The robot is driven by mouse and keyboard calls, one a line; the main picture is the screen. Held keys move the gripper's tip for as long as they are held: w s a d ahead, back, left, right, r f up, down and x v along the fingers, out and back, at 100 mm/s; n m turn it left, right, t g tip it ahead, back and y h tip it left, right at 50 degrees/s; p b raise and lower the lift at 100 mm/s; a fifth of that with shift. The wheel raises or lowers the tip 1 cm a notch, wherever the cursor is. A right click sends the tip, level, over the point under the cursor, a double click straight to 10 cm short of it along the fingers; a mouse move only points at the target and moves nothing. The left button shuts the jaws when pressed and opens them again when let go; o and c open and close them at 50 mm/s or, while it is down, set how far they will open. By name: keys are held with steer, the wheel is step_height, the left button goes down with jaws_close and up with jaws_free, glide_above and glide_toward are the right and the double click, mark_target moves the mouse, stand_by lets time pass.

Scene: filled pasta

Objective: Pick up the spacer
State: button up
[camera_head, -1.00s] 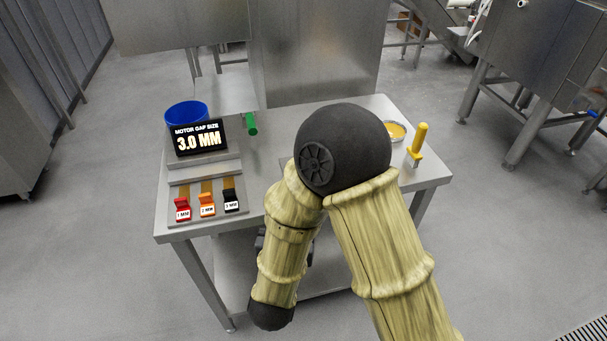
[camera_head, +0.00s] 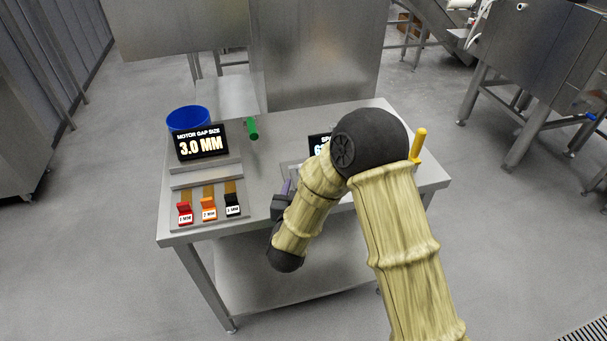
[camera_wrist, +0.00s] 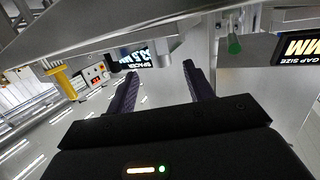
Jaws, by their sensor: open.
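Three small spacers with white labels sit side by side in the rack (camera_head: 178,226) on the left of the steel table: red 1 MM (camera_head: 185,211), orange 2 MM (camera_head: 209,207) and black, its label apparently 3 MM (camera_head: 233,203). A display (camera_head: 201,142) behind them reads MOTOR GAP SIZE 3.0 MM. My gripper (camera_head: 288,183) is to the right of the spacers and apart from them, partly hidden by my arm. In the wrist view its two dark purple fingers (camera_wrist: 158,78) are apart with nothing between them. No spacer is distinguishable in the wrist view.
A blue bowl (camera_head: 188,117) stands behind the display, with a green handle (camera_head: 252,129) to its right. A second display (camera_head: 317,144), partly covered by my arm, shows in the wrist view (camera_wrist: 134,60) with the word SPACER. A yellow handle (camera_head: 419,145) stands at the right.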

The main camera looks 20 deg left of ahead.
steer(key=shift+p+x, duration=0.55)
steer(key=shift+x, duration=2.05)
jaws_close()
steer(key=shift+r, duration=0.15)
step_height(320, 180, up, 10)
